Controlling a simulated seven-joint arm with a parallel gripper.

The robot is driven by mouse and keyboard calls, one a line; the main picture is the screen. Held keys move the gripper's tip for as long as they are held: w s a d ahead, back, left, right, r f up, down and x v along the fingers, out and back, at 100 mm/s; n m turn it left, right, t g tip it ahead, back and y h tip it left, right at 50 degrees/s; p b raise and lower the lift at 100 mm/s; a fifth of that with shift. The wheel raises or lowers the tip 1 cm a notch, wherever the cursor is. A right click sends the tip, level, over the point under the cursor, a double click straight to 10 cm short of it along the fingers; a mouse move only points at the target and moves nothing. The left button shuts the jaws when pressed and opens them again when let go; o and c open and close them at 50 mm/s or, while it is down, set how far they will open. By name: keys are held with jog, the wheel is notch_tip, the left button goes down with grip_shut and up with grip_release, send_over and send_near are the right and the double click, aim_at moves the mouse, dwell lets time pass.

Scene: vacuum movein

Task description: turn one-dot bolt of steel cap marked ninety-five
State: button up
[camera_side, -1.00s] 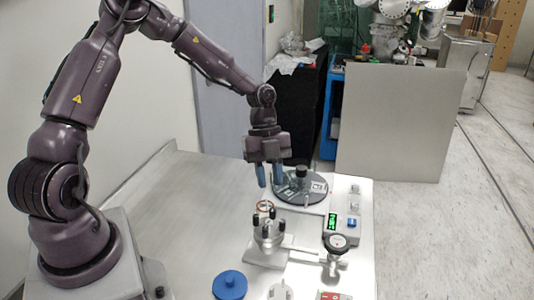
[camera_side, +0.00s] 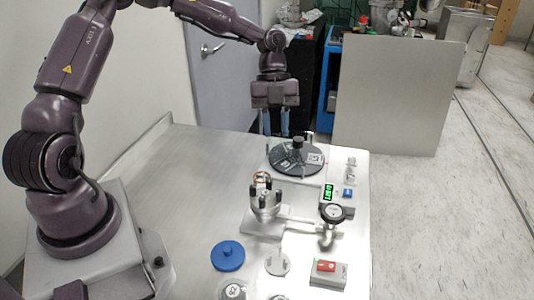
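My gripper (camera_side: 275,133) hangs pointing down at the back of the table, near the back left edge of a large dark disc (camera_side: 283,164). Its two blue fingers are apart, with nothing visible between them. The dark disc has a black centre knob (camera_side: 298,142), upright posts and white labels. A round steel fixture (camera_side: 265,207) with several dark-topped bolts stands in front of it. A steel cap (camera_side: 234,291) with a white label lies at the front edge, partly cut off. I cannot read ninety-five or make out a one-dot bolt on any piece.
A blue cap (camera_side: 228,256) and a pale knobbed disc (camera_side: 278,264) lie at the front. A round gauge (camera_side: 331,213), a green display (camera_side: 328,193) and a grey box with a red switch (camera_side: 326,267) are at the right. The table's left side is clear.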

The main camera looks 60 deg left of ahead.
aim_at(269, 179)
jog(key=s+f+m, duration=0.1)
jog(key=f, duration=0.2)
jog(key=s+d+f+m+y, duration=0.1)
jog(key=f, duration=0.3)
jog(key=d+f+m+g, duration=0.1)
jog(key=f, duration=0.3)
jog(key=shift+s+f+y, duration=0.15)
jog(key=shift+s+y, duration=0.15)
jog(key=shift+s, duration=0.1)
jog(key=shift+c, duration=0.4)
grip_shut()
